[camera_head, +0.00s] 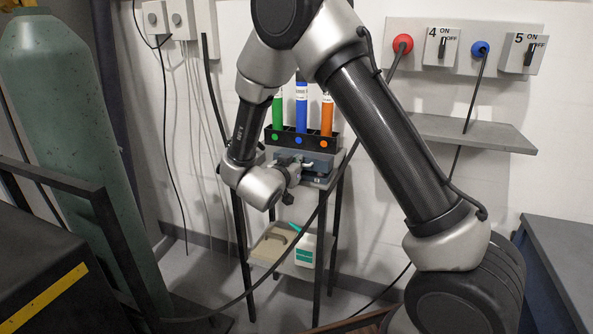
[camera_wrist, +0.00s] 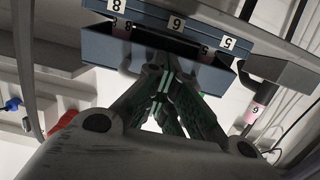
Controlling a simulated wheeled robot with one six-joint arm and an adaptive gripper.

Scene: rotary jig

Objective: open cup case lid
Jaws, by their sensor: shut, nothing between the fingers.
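The cup case (camera_head: 318,161) is a blue-grey box on the small stand, below the rack of coloured tubes. In the wrist view the case (camera_wrist: 101,47) spans the top, with number labels on its edge strip and a dark gap below the strip. Whether its lid is raised is hard to tell. My gripper (camera_head: 290,180) is at the front of the case in the head view, partly hidden by my wrist. In the wrist view my gripper (camera_wrist: 164,84) is shut and empty, its fingers reaching toward the case's front. Whether the fingertips touch it is unclear.
The black rack (camera_head: 300,139) with green, blue and orange tubes stands behind the case. A white and green bottle (camera_head: 305,250) is on the lower shelf. A gas cylinder (camera_head: 65,150) stands at left. A wall shelf (camera_head: 465,132) juts out at right. A pink numbered cylinder (camera_wrist: 258,102) is near the case.

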